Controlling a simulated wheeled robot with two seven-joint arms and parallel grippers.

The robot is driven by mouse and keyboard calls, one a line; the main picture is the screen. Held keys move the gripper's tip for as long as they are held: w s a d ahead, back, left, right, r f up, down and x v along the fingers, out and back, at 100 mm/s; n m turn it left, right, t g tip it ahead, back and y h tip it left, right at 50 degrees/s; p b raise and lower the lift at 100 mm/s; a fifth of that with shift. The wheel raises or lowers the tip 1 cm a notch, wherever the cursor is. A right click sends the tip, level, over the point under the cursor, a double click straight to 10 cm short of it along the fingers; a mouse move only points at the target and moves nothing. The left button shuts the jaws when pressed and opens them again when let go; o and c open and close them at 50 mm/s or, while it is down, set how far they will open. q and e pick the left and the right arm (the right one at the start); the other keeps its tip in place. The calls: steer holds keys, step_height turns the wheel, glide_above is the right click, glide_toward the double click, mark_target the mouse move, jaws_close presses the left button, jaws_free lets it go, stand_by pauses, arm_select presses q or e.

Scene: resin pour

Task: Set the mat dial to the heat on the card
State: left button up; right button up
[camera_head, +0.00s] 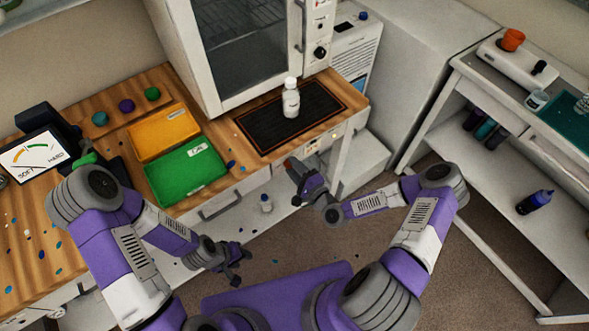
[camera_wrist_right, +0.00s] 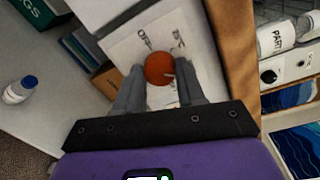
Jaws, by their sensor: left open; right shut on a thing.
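The mat dial is a round orange-red knob (camera_wrist_right: 159,68) with a pale pointer mark, on a white panel with the letters "OFF" and other partly hidden marks. My right gripper (camera_wrist_right: 160,88) has its fingers on both sides of the knob, shut on it. In the head view this gripper (camera_head: 297,168) is at the bench front, below the black mat (camera_head: 262,129), and hides the dial. A white bottle (camera_head: 290,102) stands on the mat. My left gripper (camera_head: 238,265) is open and empty, low in front of the bench.
A white cabinet with a glass door (camera_head: 240,45) stands behind the mat. Green (camera_head: 186,176) and orange (camera_head: 163,131) trays lie left of it. A small blue-capped bottle (camera_head: 266,203) stands below the bench front. A shelf unit (camera_head: 500,120) is at the right.

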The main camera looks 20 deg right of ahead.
stand_by(0.4)
steer(key=o, duration=1)
steer(key=shift+o, duration=0.2)
steer(key=v, duration=0.7)
steer(key=shift+s, duration=0.3)
steer(key=s+a+f+n+g, duration=0.6)
steer(key=a+f+n+g, duration=0.1)
steer(key=f+n+g, duration=0.15)
steer(key=s+f+n+g+h, duration=0.1)
steer(key=s+n+g+h, duration=0.1)
steer(key=s+n+g, duration=0.4)
steer(key=shift+s+d+f+g, duration=0.35)
steer(key=shift+s+g, duration=0.3)
steer(key=shift+s, duration=0.4)
